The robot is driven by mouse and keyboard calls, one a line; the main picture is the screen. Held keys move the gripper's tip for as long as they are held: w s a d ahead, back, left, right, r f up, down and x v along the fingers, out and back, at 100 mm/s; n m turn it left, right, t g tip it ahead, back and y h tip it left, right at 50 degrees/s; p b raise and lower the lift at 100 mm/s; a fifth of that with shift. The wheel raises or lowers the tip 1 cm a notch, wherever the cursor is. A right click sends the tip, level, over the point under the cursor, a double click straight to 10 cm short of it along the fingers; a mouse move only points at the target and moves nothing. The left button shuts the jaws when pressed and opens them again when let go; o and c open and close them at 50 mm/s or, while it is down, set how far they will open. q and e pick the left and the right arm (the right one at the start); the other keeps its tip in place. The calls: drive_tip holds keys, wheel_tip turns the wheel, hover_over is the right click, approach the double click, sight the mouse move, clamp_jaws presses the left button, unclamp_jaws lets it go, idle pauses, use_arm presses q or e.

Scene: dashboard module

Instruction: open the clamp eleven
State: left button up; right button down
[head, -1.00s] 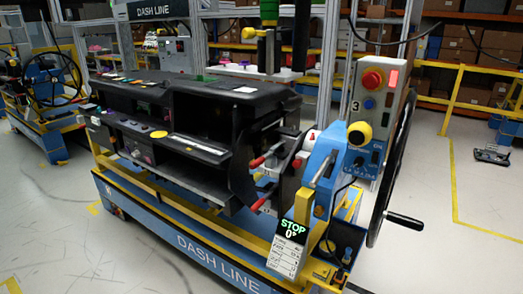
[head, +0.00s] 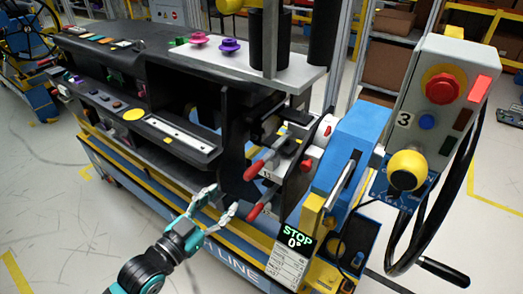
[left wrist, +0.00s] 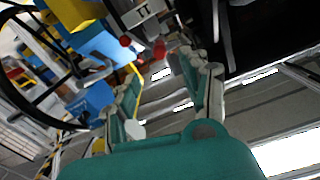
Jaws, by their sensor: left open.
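Red-tipped clamp levers stand at the right end of the dark dashboard module (head: 150,75) in the head view. The upper lever (head: 257,168) and the lower lever (head: 254,211) point toward me. A small label between them is too small to read, so I cannot tell which clamp is eleven. My left gripper (head: 222,200) is open and empty, just left of the lower red tip and apart from it. In the left wrist view, the open fingers (left wrist: 165,70) show with two red tips (left wrist: 125,41) beyond them. My right gripper is not in view.
A blue and yellow cart (head: 195,245) carries the module. At right stand a blue bracket (head: 345,140), a control box with a red button (head: 445,86) and a black handwheel with a crank (head: 443,272).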

sight(261, 163)
use_arm(q)
drive_tip(key=x, duration=0.2)
drive_tip(key=p+x, duration=0.1)
drive_tip(key=x, duration=0.1)
drive_tip(key=shift+s+d+r, duration=0.1)
drive_tip(key=shift+r, duration=0.25)
drive_tip(key=x, duration=0.3)
drive_tip(key=p+x, duration=0.1)
drive_tip(key=x, duration=0.7)
drive_tip(key=shift+d+f, duration=0.1)
drive_tip(key=shift+f, duration=0.2)
drive_tip(key=shift+w+d+f+p, duration=0.1)
drive_tip(key=shift+w+d+p, duration=0.2)
drive_tip(key=shift+w, duration=0.35)
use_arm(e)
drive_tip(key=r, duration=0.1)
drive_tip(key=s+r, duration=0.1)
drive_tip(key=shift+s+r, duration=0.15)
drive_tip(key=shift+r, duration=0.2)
use_arm(q)
drive_tip(key=shift+c, duration=0.7)
clamp_jaws()
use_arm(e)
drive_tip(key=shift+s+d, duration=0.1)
